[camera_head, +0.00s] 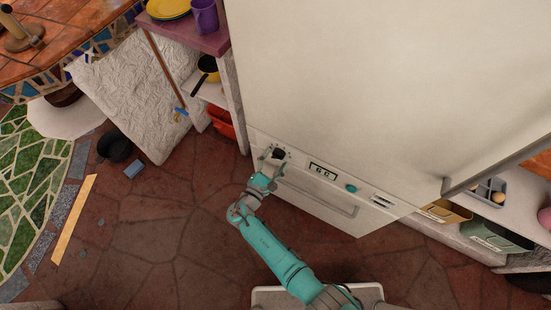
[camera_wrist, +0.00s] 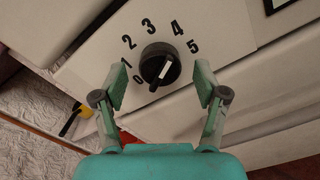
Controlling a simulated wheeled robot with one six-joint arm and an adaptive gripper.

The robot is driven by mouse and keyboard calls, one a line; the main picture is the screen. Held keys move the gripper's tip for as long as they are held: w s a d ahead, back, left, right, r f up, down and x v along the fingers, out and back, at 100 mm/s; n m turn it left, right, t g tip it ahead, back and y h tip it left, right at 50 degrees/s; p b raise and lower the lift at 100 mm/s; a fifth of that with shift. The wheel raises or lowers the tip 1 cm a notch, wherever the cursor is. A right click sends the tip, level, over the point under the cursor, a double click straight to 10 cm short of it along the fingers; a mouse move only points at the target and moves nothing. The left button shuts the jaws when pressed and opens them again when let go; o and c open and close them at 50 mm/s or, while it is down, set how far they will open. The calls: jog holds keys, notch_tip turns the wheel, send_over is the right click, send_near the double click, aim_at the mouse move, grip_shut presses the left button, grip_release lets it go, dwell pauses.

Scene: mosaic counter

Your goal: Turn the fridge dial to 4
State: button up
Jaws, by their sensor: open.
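The fridge dial (camera_wrist: 160,65) is a round black knob with a raised bar and a white mark, on a pale panel with numbers 0 to 5 around it. The white mark lies on the upper right of the bar and points roughly toward the 4. My gripper (camera_wrist: 161,84) is open, with one finger to each side of the dial and gaps between fingers and knob. In the head view the dial (camera_head: 279,153) sits at the left of the panel on the pale fridge (camera_head: 330,80), with my gripper (camera_head: 271,164) just in front of it.
Right of the dial are a small display (camera_head: 323,171) and a teal button (camera_head: 351,188). A drawer handle (camera_head: 320,197) runs below. A shelf unit with a red bin (camera_head: 221,122) stands left of the fridge. The stone floor in front is mostly clear.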

jog(key=v, duration=1.1)
jog(key=shift+s, duration=0.3)
jog(key=s+d+f+m+g+y, duration=0.25)
jog(key=s+d+f, duration=0.3)
jog(key=d, duration=0.45)
jog(key=s+d+f+m+g+y, duration=0.25)
jog(key=s+d+f, duration=0.3)
jog(key=d, duration=0.35)
jog(key=s+d+r+m+g+y, duration=0.1)
jog(key=s+d+m+g+y, duration=0.15)
jog(key=s, duration=0.45)
jog(key=s+r+m+t+y, duration=0.3)
jog(key=s+r+m, duration=0.55)
jog(key=r, duration=0.55)
jog(key=s+d+r+m+t, duration=0.1)
jog(key=r+m+t, duration=0.1)
jog(key=r, duration=0.8)
jog(key=s+d+r+m+t+h, duration=0.1)
jog(key=r+m, duration=0.4)
jog(key=r, duration=0.5)
jog(key=shift+s+r+t, duration=0.3)
jog(key=shift+s+t, duration=0.05)
jog(key=shift+s, duration=0.2)
jog(key=shift+h, duration=0.25)
